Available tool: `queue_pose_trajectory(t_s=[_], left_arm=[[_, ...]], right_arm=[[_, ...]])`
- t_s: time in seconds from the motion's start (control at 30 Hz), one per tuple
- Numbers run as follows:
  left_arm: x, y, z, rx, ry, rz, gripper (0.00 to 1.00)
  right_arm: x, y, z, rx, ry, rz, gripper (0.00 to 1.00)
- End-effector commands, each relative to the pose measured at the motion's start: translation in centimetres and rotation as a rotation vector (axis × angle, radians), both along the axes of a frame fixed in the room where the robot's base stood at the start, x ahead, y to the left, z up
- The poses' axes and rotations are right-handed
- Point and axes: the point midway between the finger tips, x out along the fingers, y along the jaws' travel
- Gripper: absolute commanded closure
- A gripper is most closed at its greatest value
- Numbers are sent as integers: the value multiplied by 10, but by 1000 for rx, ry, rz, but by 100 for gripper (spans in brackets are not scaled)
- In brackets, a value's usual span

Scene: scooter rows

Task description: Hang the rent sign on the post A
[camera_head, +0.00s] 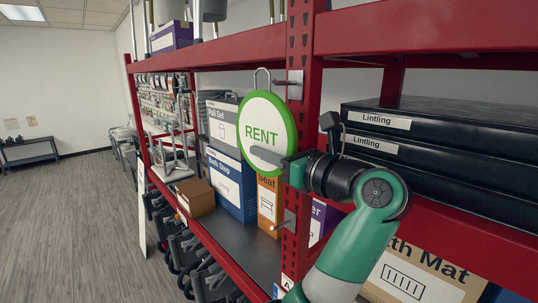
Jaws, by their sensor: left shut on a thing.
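The rent sign (262,122) is a round white disc with a green rim and "RENT" in green letters. A wire hook (262,74) stands up from its top. My left gripper (268,157) is shut on the sign's lower part and holds it upright, just left of a red post (304,130). A label with an "A" (287,283) shows low on this post. A metal peg on a plate (292,83) sticks out from the post close to the sign's hook. I cannot tell whether the hook touches the peg. My right gripper is not in view.
A second peg (284,225) sits lower on the post. Red shelves hold a blue box (232,188), an orange box (267,205) and a small brown box (195,197). Black cases (440,140) fill the right shelf. The aisle floor (70,220) at left is clear.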

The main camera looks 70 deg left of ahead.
Motion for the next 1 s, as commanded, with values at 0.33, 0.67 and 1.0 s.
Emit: queue_pose_trajectory(t_s=[0.33,0.67,1.0], left_arm=[[-19,-8,1,1,-3,1,100],[-37,-15,5,2,-1,0,100],[-48,-19,8,0,0,1,100]], right_arm=[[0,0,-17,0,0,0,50],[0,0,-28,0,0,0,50],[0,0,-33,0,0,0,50]])
